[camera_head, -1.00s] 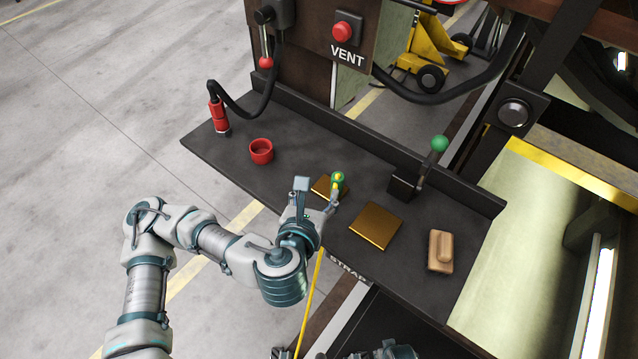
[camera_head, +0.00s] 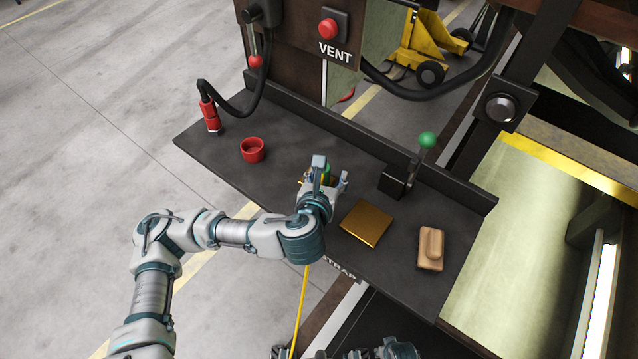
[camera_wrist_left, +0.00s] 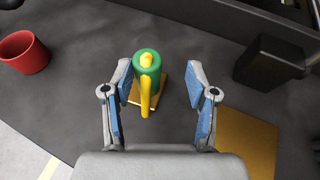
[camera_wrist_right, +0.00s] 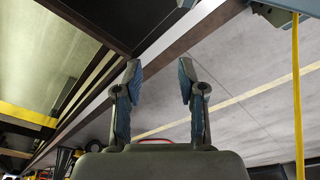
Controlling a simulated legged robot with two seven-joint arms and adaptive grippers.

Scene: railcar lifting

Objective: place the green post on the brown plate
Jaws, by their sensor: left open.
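The green post (camera_wrist_left: 147,68) stands upright with a yellow bar on top, in the left wrist view. It is on a small gold-brown plate (camera_wrist_left: 164,82). In the head view the post (camera_head: 326,170) is mostly hidden behind my left gripper (camera_head: 331,171). A larger gold-brown plate (camera_head: 367,223) lies bare to the right; it also shows in the left wrist view (camera_wrist_left: 247,140). My left gripper is open, with the post just ahead between its fingers, nearer the left finger and not visibly gripped. My right gripper (camera_wrist_right: 160,73) is open and empty, away from the bench.
A black box with a green-knobbed lever (camera_head: 397,180) stands behind the larger plate. A tan block (camera_head: 431,248) lies to the right. A red cup (camera_head: 252,150) and a red hose handle (camera_head: 210,115) are at the left. The bench's back has a raised lip.

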